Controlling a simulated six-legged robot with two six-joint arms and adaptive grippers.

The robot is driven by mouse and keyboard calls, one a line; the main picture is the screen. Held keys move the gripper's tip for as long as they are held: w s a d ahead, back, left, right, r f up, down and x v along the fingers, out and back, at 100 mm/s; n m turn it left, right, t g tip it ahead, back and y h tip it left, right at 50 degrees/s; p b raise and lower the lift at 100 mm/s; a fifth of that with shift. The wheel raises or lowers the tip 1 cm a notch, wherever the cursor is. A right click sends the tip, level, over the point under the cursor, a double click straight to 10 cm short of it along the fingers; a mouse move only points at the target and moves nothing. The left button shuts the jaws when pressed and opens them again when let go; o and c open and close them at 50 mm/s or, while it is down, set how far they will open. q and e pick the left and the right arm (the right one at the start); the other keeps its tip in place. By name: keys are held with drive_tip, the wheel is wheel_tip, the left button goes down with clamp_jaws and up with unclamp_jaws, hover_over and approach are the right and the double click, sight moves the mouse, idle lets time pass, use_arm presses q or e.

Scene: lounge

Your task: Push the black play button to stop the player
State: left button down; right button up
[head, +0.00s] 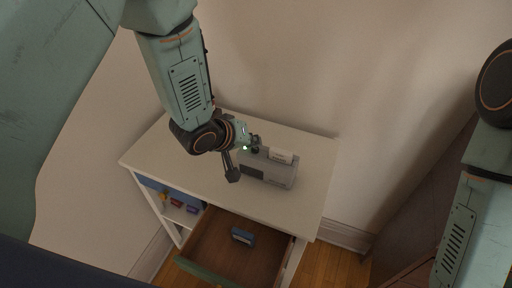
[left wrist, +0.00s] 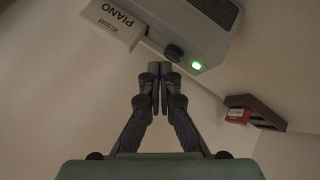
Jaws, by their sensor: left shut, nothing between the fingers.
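The grey player (head: 268,172) stands on the white cabinet top (head: 310,160). It also shows at the top of the left wrist view (left wrist: 205,22). A round black button (left wrist: 174,53) is on its near edge, beside a lit green light (left wrist: 196,65). The light shows in the head view too (head: 245,148). A pale card or case lettered PIANO (left wrist: 112,22) stands at the player. My left gripper (left wrist: 160,70) is shut and empty, its tips just short of the button in the picture; contact cannot be told. My right gripper is out of view.
An open brown drawer (head: 208,240) below the top holds a blue cassette-like item (head: 243,236). Small coloured items (head: 178,203) sit in a side shelf. A wall (head: 330,60) stands behind. The cabinet top right of the player is clear.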

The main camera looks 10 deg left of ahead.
sight(253, 150)
use_arm(q)
drive_tip(key=shift+f, duration=0.15)
idle(0.5)
drive_tip(key=shift+f, duration=0.35)
drive_tip(key=shift+r+p, duration=0.5)
drive_tip(key=shift+p, duration=0.2)
wheel_tip(253, 150, up, 6)
drive_tip(key=p, duration=0.6)
